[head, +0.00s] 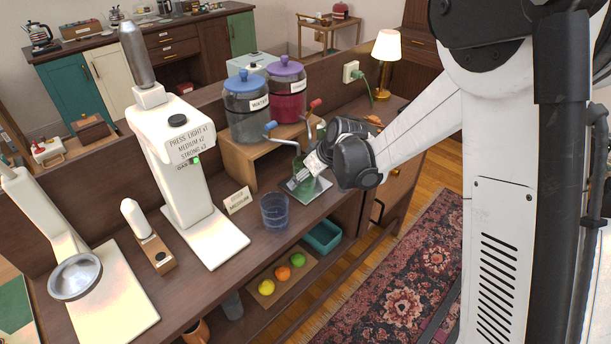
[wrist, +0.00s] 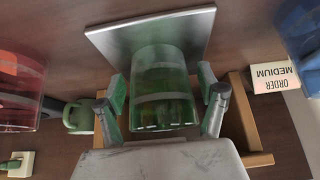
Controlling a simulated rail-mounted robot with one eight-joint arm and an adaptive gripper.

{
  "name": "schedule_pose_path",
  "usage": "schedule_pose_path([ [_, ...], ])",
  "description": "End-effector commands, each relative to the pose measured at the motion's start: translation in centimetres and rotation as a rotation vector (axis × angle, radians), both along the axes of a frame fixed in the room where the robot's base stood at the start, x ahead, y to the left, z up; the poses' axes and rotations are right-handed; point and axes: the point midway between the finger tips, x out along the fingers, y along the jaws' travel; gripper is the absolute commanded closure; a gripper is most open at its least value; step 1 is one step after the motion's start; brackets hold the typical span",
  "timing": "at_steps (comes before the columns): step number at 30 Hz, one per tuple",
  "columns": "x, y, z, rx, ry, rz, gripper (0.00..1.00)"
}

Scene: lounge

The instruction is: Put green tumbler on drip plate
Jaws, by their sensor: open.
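The green tumbler (wrist: 165,88) is clear green glass with a pale band. In the wrist view it stands over the near part of the square silver drip plate (wrist: 110,38); its base appears to rest on the plate. My gripper (wrist: 161,86) is open, with one finger on each side of the tumbler and narrow gaps showing. In the head view my gripper (head: 318,163) reaches down in front of the dispenser stand and hides much of the tumbler.
A blue tumbler (head: 275,212) and an order card (head: 238,201) stand left of my gripper. Two dispensers (head: 247,105) sit on a wooden stand (head: 240,160) behind. A white machine (head: 185,170) is further left. A green cup (wrist: 78,117) shows near one finger.

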Motion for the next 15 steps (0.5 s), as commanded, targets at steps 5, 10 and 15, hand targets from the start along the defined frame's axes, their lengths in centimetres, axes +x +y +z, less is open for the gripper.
schedule_pose_path([
  [5,0.0,0.0,0.3,0.000,0.000,0.000,0.29],
  [10,-0.7,-0.7,1.8,0.000,0.000,0.000,0.29],
  [15,-1.7,-1.8,4.1,0.001,0.001,-0.002,0.29],
])
